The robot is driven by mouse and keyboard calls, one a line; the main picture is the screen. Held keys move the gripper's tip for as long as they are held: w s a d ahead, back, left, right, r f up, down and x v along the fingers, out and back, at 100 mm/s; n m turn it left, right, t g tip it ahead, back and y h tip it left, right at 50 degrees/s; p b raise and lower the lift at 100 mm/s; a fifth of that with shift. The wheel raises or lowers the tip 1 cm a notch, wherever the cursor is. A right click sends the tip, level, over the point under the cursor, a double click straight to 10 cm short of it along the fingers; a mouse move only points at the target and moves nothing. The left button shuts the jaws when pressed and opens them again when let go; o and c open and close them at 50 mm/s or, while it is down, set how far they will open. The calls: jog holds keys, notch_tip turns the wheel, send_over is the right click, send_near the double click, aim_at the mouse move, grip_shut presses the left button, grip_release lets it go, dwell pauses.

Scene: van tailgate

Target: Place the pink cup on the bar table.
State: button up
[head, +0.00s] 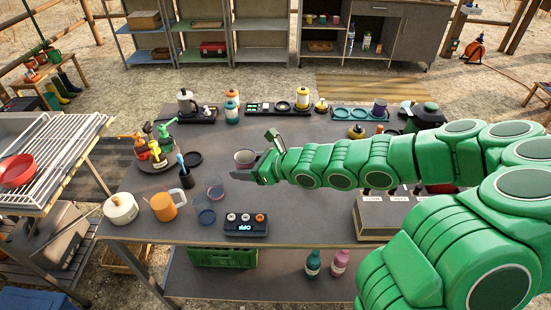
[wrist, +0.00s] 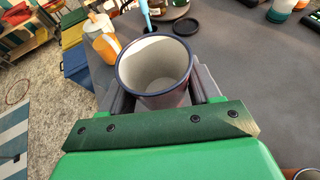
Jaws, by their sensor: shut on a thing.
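A pale pinkish cup with a dark rim (wrist: 155,64) is held between the two fingers of my gripper (head: 248,170). The cup is upright, open side up, and looks empty inside. In the head view the cup (head: 244,157) is over the middle-left of the big dark grey table (head: 300,152), which I take as the bar table. I cannot tell how high the cup is above the tabletop. The lower part of the cup is hidden by my gripper.
An orange mug (head: 163,207), a white pot (head: 120,208), a blue glass (head: 204,211) and a pink glass (head: 215,187) stand to the left. A black device with knobs (head: 246,225) is at the front edge. Trays (head: 279,108) with jars line the back.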

jog(key=shift+w+a+f, duration=0.9)
jog(key=shift+w+f, duration=0.65)
jog(key=shift+w, duration=0.45)
jog(key=shift+w+a+f, duration=0.9)
jog(key=shift+w+f, duration=0.6)
jog(key=shift+w, duration=0.5)
jog(key=shift+w+a+f, duration=0.9)
jog(key=shift+w+f, duration=0.65)
jog(key=shift+w, duration=0.45)
jog(key=shift+w+a+f, duration=0.15)
jog(key=shift+w+f, duration=0.1)
jog(key=shift+f, duration=1.55)
jog(key=shift+f, duration=0.1)
jog(key=o, duration=1.1)
